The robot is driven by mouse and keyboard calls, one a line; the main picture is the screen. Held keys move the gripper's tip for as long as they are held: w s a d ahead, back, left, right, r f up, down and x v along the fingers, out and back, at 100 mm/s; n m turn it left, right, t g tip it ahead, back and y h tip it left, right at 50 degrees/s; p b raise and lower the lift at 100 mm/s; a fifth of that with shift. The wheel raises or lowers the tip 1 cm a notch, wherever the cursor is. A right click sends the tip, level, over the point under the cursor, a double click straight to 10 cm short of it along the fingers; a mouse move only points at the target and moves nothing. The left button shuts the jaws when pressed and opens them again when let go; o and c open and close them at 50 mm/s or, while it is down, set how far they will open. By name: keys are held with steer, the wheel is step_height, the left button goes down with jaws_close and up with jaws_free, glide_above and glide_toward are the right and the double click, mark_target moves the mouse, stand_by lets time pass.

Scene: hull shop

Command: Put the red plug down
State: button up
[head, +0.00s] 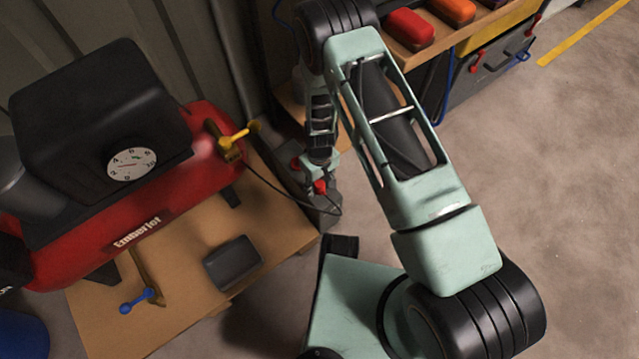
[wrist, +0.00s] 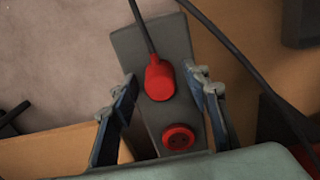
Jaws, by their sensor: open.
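The red plug (wrist: 160,80) with its dark cable is over the grey block (wrist: 140,42) in the wrist view, and appears to lie on its top face. A round red socket (wrist: 178,138) in the same block is close to it, apart from the plug. My gripper (wrist: 161,75) is open, one finger on each side of the plug with a visible gap on both sides. In the head view the red plug (head: 320,187) shows small below my gripper (head: 318,176), above the grey block (head: 325,216). My fingers partly hide that spot.
A red compressor (head: 190,150) stands on a wooden board (head: 285,215) at the left, with a yellow valve (head: 235,137), a blue-handled part (head: 138,299) and a dark box (head: 232,263). A shelf at the top holds red (head: 409,27) and orange (head: 452,10) items. Floor at right is clear.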

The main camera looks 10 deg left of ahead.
mark_target(320, 183)
step_height(320, 183, up, 13)
steer(key=p, duration=0.4)
steer(key=shift+f, duration=0.2)
